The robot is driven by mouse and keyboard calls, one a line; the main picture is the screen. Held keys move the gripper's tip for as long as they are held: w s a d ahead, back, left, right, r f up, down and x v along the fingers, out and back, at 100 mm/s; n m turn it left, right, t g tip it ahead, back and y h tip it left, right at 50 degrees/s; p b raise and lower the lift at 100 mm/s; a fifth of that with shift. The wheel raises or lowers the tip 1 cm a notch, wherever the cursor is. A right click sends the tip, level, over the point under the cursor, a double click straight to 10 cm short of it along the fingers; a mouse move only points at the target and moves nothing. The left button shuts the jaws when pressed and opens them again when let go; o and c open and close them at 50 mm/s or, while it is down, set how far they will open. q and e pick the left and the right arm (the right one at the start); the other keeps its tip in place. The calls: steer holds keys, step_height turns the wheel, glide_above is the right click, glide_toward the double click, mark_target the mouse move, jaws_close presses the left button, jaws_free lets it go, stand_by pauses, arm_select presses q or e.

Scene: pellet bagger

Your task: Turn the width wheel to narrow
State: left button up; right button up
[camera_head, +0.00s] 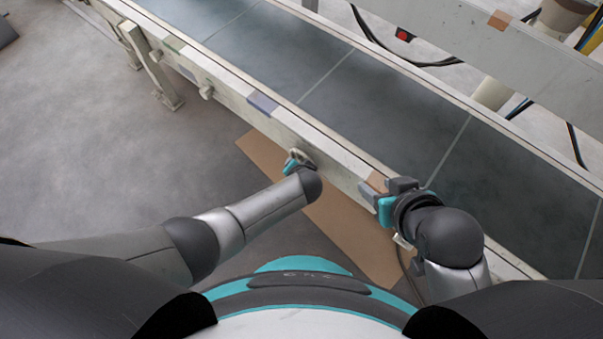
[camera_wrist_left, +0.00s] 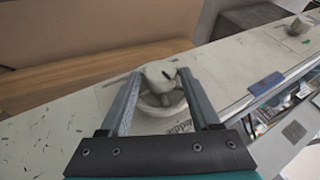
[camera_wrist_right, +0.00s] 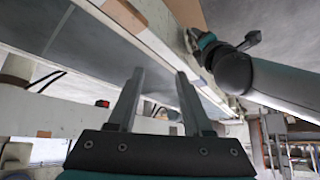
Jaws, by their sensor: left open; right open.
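The width wheel, a pale round handwheel with a hub and spokes, shows in the left wrist view (camera_wrist_left: 162,98) on the conveyor's side rail. In the head view it (camera_head: 301,157) is partly hidden by my left gripper (camera_head: 292,163). My left gripper is open, with one finger on each side of the wheel (camera_wrist_left: 160,74); whether the fingers touch the rim I cannot tell. My right gripper (camera_head: 379,199) is open and empty near the rail, to the right of the wheel. In the right wrist view (camera_wrist_right: 160,72) nothing is between its fingers.
The conveyor belt (camera_head: 380,100) runs diagonally behind the pale side rail (camera_head: 240,88). A small knob (camera_head: 207,92) sticks out of the rail farther left. A brown board (camera_head: 345,225) lies below the rail.

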arm_select(q)
steer(key=p+v, duration=0.9)
steer(key=v, duration=0.5)
steer(key=shift+p, duration=0.4)
arm_select(e)
steer(key=s+d+f+g+h, duration=0.1)
steer(key=s+f, duration=0.3)
steer(key=f, duration=0.4)
steer(key=s+d+f+g, duration=0.4)
steer(key=f, duration=0.4)
steer(key=shift+f+h, duration=0.2)
steer(key=shift+h, duration=0.2)
arm_select(q)
steer(key=shift+s, duration=0.1)
